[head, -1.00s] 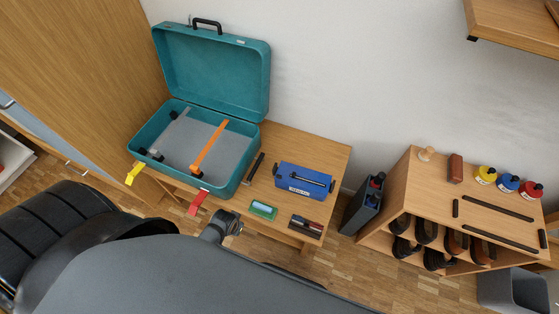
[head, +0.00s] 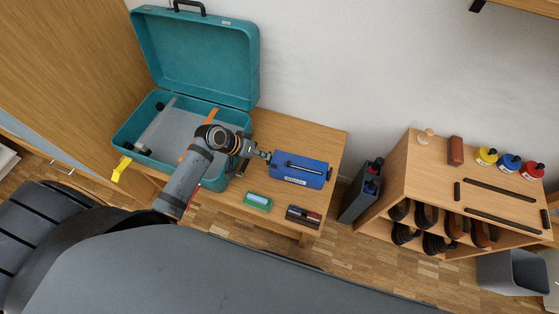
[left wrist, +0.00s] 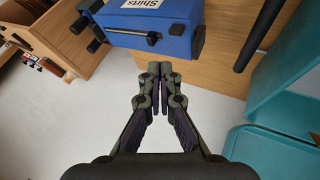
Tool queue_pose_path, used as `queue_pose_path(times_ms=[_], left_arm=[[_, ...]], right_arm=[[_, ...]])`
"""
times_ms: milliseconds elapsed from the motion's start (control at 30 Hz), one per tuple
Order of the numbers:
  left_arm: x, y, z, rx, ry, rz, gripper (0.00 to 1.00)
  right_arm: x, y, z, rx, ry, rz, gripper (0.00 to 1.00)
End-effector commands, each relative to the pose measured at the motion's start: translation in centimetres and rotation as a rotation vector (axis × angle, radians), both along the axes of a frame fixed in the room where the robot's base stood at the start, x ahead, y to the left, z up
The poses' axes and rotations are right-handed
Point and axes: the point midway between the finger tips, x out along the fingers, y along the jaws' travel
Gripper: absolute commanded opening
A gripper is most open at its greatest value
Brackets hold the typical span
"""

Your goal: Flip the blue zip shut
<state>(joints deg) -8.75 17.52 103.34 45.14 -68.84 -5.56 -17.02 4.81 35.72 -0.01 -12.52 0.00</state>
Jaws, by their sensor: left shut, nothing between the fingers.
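The blue case (head: 283,178) lies on the wooden table, with a white label and a dark zip bar (head: 304,167) along its top. In the left wrist view the blue case (left wrist: 176,17) is at the top, its label reading "Shirts", and the dark bar (left wrist: 130,33) ends in a small knob. My left gripper (head: 266,155) is at the left end of the case, shut and empty. In the left wrist view my left gripper (left wrist: 160,70) has its fingertips together just short of the case; whether they touch it I cannot tell. My right gripper is not in view.
An open teal suitcase (head: 196,65) stands left of the case, partly behind my left arm. A green box (head: 258,201) and a dark tray (head: 303,216) lie at the table's front. A shoe rack (head: 398,180) stands to the right.

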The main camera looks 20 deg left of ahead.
Motion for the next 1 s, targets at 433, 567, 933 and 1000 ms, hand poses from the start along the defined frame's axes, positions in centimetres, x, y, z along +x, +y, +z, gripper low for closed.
queue_pose_path(times_ms=[433,567,933,1000], left_arm=[[2.3,-2.8,-5.0,-0.003,0.002,0.004,0.0],[3.1,-3.8,-6.6,-0.001,0.002,0.002,0.0],[3.8,-4.6,-8.1,0.002,0.001,0.001,0.0],[3.8,-4.6,-8.1,0.002,0.001,0.001,0.0]], right_arm=[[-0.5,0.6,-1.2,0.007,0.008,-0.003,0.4],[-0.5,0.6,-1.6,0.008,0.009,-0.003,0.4],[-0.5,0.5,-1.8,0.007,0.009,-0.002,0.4],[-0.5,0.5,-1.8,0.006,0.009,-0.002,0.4]])
